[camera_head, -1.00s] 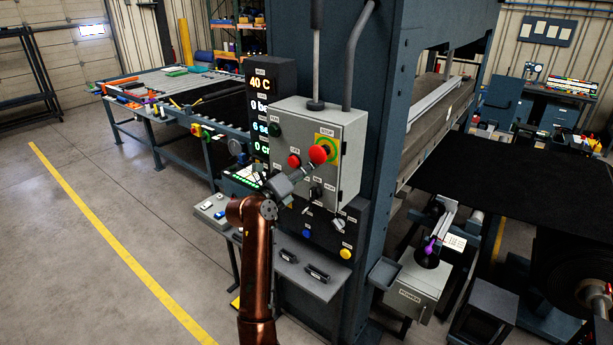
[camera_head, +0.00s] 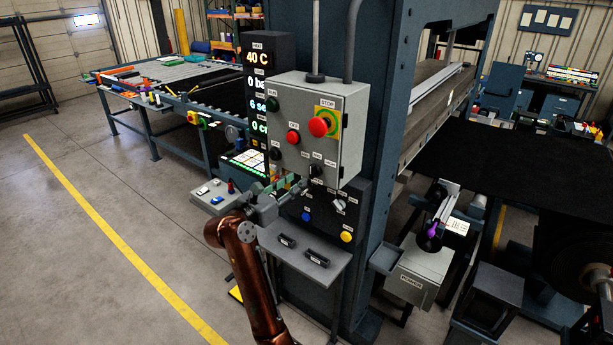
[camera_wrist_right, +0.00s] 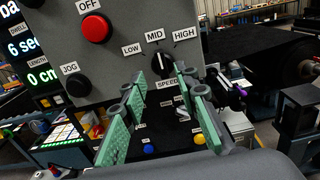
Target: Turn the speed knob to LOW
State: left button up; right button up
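The black speed knob (camera_head: 316,171) is low on the front of the grey control box (camera_head: 350,110). In the right wrist view, the knob (camera_wrist_right: 163,66) sits above the SPEED label, with LOW, MID and HIGH above it. Its pointer seems to face up toward MID, but it is small. My right gripper (camera_head: 297,187) is just below and left of the knob in the head view. In the right wrist view, the gripper (camera_wrist_right: 160,88) is open and empty, its green-padded fingers on either side of the knob's line, apart from it. My left gripper is out of view.
A red OFF button (camera_wrist_right: 96,28) and a black JOG button (camera_wrist_right: 77,86) are left of the knob. The red STOP button (camera_head: 319,127) sticks out above it. Below are a blue button (camera_head: 306,216), a yellow button (camera_head: 346,237) and a grey shelf (camera_head: 330,265).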

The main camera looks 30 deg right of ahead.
aim_at(310, 170)
jog(key=p+x, duration=0.1)
jog(key=x, duration=0.4)
jog(key=shift+d+r+p, duration=0.15)
jog(key=shift+d+p, duration=0.15)
jog(key=shift+d, duration=0.05)
jog(key=shift+w+d, duration=0.4)
jog(key=shift+d, duration=0.25)
jog(key=shift+c, duration=0.3)
grip_shut()
